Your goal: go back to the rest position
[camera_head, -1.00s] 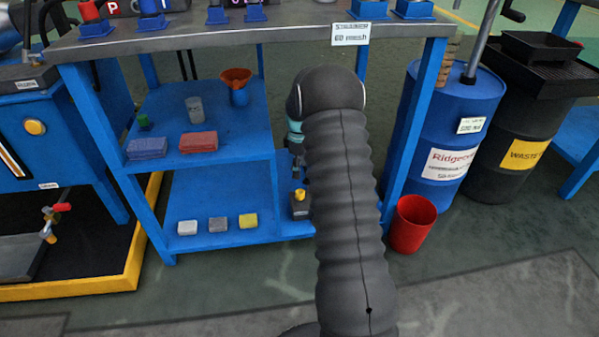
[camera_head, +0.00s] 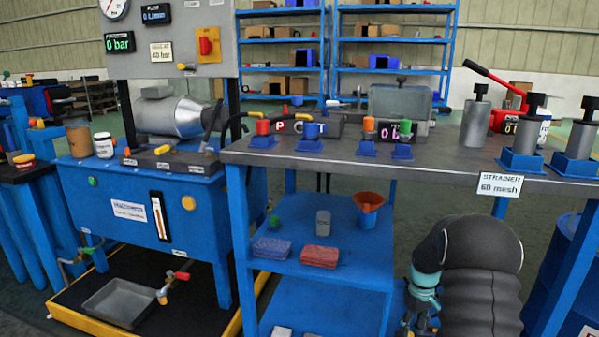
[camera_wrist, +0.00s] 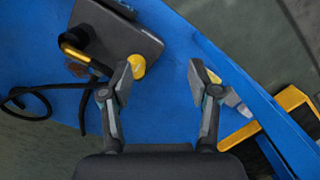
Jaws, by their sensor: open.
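My gripper (camera_head: 416,326) hangs at the bottom right of the head view, in front of the blue workbench and below its grey top. My dark arm covers the bench's right part there. In the wrist view my gripper (camera_wrist: 161,84) has its two fingers wide apart, with nothing held between them. Behind the fingers is a blue surface (camera_wrist: 160,118). A dark plate (camera_wrist: 112,40) with a yellow knob (camera_wrist: 137,66) shows beyond the left finger; I cannot tell whether they touch.
The grey bench top (camera_head: 450,165) carries coloured couplings and several metal cylinders (camera_head: 525,130). A red funnel (camera_head: 368,202) and sponges (camera_head: 320,257) are on the shelf. A blue test unit (camera_head: 150,215) stands left, above a yellow-edged tray. A blue drum (camera_head: 565,270) is at the right.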

